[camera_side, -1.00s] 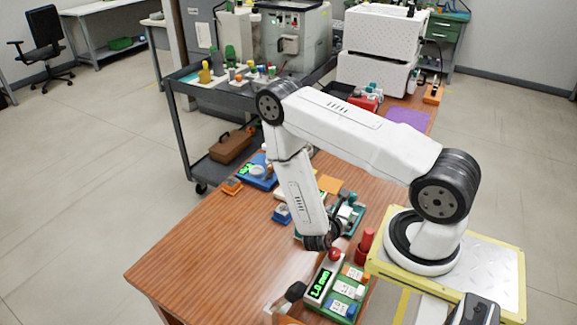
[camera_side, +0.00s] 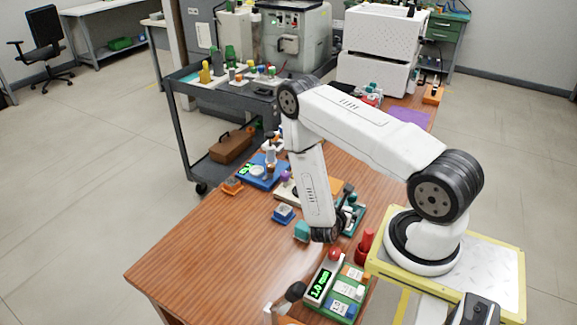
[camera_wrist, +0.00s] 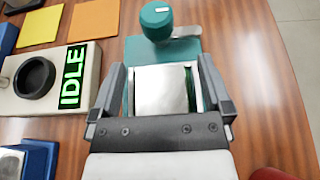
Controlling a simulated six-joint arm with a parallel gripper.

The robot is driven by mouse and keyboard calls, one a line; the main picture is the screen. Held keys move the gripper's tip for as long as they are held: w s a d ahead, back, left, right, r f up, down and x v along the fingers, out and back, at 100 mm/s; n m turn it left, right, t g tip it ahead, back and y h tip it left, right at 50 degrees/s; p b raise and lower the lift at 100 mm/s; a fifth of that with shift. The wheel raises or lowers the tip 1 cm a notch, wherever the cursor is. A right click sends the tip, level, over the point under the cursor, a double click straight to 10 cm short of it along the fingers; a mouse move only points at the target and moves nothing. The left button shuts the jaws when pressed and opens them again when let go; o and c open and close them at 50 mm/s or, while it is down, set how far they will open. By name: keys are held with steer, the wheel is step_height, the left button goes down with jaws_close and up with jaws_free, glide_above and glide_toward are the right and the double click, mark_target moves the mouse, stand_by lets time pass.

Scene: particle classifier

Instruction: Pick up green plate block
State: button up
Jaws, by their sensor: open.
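A block with a shiny silver top and teal-green sides (camera_wrist: 160,90), which looks like the green plate block, sits between my fingers in the wrist view. My gripper (camera_wrist: 161,66) is open, with one finger on each side of it. I cannot tell whether either finger touches it. Just past the block is a flat teal base (camera_wrist: 190,47) with a round teal knob (camera_wrist: 156,20). In the side view, my arm hides the fingers. A teal block (camera_side: 302,231) shows just left of my wrist on the table; I cannot tell whether it is the same one.
A cream box (camera_wrist: 20,108) with a black ring and an IDLE display is left of my gripper. A blue block (camera_wrist: 38,158) is at lower left. In the side view, a green tray (camera_side: 322,306) with a 1.0 mm display stands in front. The table's front left is clear.

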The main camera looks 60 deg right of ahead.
steer(key=shift+c, duration=0.2)
jaws_close()
steer(key=shift+r, duration=0.2)
steer(key=shift+r, duration=4.85)
